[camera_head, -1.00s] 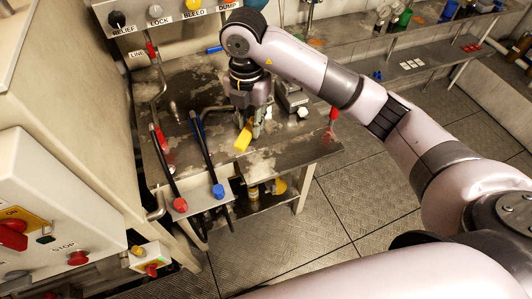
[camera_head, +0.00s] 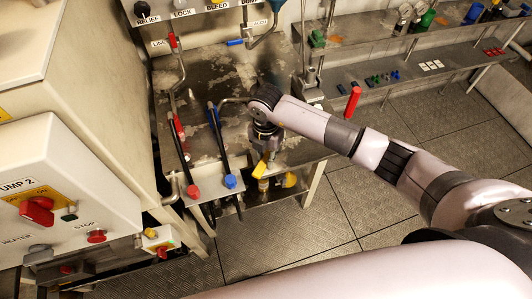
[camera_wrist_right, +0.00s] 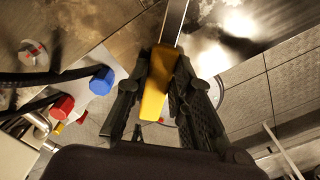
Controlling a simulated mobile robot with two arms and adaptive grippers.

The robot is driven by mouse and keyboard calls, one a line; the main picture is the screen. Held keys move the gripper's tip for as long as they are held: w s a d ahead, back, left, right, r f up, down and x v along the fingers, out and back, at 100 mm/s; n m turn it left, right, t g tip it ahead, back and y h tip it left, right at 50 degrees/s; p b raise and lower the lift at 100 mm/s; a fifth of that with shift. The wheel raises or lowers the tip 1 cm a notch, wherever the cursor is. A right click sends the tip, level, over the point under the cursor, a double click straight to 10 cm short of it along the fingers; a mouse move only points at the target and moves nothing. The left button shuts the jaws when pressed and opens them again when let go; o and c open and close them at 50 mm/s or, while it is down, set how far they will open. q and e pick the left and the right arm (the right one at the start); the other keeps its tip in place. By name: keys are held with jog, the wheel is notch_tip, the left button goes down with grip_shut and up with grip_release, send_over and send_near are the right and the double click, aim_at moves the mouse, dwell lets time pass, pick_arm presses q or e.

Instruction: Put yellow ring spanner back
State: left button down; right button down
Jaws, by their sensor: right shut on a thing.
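The yellow ring spanner shows as a yellow handle (camera_head: 260,169) at the front edge of the metal bench in the head view. In the right wrist view its yellow grip (camera_wrist_right: 157,85) lies between my fingers, and a bare metal shank runs up from it out of the picture. My right gripper (camera_head: 265,154) is shut on this handle, and it also fills the lower middle of the right wrist view (camera_wrist_right: 160,95). The far end of the spanner is hidden. My left gripper is not in view.
The metal bench (camera_head: 222,78) carries hoses with a red fitting (camera_head: 193,192) and a blue fitting (camera_head: 230,181) left of my gripper. A red handle (camera_head: 352,102) stands at its right. A shelf (camera_head: 400,77) with small coloured parts runs at the back right. The floor (camera_head: 350,195) is open.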

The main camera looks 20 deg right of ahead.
aim_at(266, 158)
jog(key=shift+f, duration=0.15)
jog(key=c, duration=1.4)
grip_release()
jog(key=shift+r, duration=0.3)
jog(key=shift+w+r, duration=0.1)
jog(key=shift+r, duration=0.2)
notch_tip(266, 158, up, 11)
jog(key=b, duration=0.2)
jog(key=shift+r+b, duration=0.1)
jog(key=shift+b, duration=0.2)
